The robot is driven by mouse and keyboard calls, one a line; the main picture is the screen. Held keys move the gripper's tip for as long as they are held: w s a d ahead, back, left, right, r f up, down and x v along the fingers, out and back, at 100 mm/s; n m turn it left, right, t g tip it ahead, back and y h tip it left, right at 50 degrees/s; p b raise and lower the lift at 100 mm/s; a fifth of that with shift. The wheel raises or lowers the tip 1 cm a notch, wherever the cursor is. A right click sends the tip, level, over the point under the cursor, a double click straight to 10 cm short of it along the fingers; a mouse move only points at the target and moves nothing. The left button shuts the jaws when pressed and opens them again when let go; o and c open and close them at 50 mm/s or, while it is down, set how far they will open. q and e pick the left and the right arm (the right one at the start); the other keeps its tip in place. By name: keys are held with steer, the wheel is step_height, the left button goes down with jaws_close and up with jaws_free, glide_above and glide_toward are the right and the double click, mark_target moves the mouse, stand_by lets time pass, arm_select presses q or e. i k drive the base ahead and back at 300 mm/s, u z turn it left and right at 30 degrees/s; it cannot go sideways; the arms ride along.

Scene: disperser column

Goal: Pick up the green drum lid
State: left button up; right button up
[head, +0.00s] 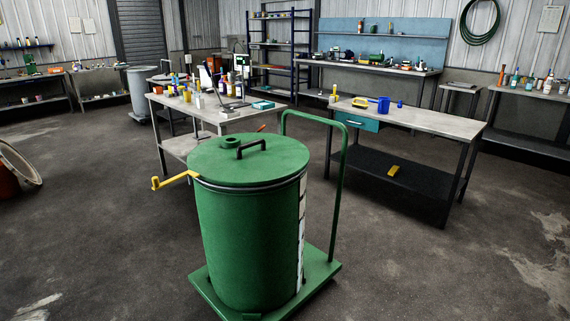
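The green drum lid (215,163) lies flat on top of a green drum (240,235) in the middle of the head view. A dark bar handle (251,146) stands up from the lid. A round green fitting (231,142) sits near its far edge. A yellow crank-like lever (172,181) sticks out to the left just below the rim. The drum stands on a green trolley (322,268) with a tall looped push handle on the right. Neither of my grippers shows in the head view.
Behind the drum is a workbench (215,115) crowded with bottles. A second bench (430,119) at right holds a blue jug (383,105) and yellow tools. A tilted round object (22,161) is at the left edge. The floor left and right of the trolley is clear.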

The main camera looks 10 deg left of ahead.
mark_target(248, 159)
steer(key=u, duration=0.65)
steer(key=i, duration=0.65)
steer(key=u, duration=0.6)
